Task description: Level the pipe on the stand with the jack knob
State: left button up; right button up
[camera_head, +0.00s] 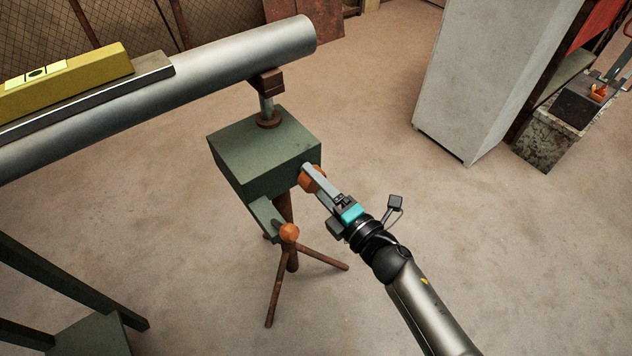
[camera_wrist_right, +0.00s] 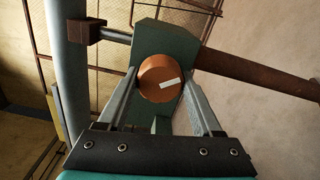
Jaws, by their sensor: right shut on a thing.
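A long grey pipe (camera_head: 240,55) rests on the jack stand's brown saddle (camera_head: 266,81) near its right end. A yellow level (camera_head: 70,80) lies on a dark flat bar on top of the pipe; its bubble is too small to read. The stand's green box (camera_head: 263,150) sits on rusty tripod legs. The orange jack knob (camera_head: 312,179) is on the box's right side. My right gripper (camera_head: 308,172) is shut on the knob. In the right wrist view, the knob (camera_wrist_right: 160,78) with a white mark sits between the fingers. My left gripper is not in view.
A second orange ball (camera_head: 289,232) is on a green arm below the box. A grey cabinet (camera_head: 480,80) stands at the back right, beside a block with tools (camera_head: 575,105). A green frame (camera_head: 70,290) is at the lower left.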

dwell(0.3)
jog(key=o, duration=0.9)
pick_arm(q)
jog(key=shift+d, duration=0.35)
pick_arm(e)
jog(key=o, duration=0.5)
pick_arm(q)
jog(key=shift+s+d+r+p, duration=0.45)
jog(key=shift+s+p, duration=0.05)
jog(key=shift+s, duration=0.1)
pick_arm(e)
jog(key=v, duration=1.5)
jog(key=shift+s+d, duration=0.1)
jog(key=shift+d, duration=0.05)
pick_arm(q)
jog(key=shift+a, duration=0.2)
